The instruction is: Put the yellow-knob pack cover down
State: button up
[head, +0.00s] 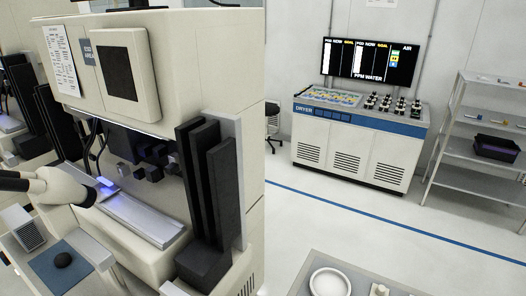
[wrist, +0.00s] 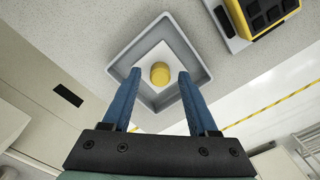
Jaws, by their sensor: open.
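In the wrist view the pack cover (wrist: 174,45) is a pale square plate with a round yellow knob (wrist: 160,73) on its top. It lies inside a shallow grey square tray (wrist: 122,66). My gripper (wrist: 160,75) is open, with one blue finger on each side of the knob as seen from the wrist. I see a gap between each finger and the knob. How far the fingertips are above the cover I cannot tell. The cover and the fingers cannot be made out in the head view.
A yellow device with black keys (wrist: 262,14) stands close to the tray's right. In the head view a machine (head: 150,85) fills the left. A white round dish (head: 330,282) is at the bottom. The dryer console (head: 350,150) and shelves (head: 485,120) stand beyond open floor.

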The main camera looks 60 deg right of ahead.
notch_tip(320, 180, up, 12)
jog(key=shift+r, duration=0.15)
dwell(0.4)
dwell(0.3)
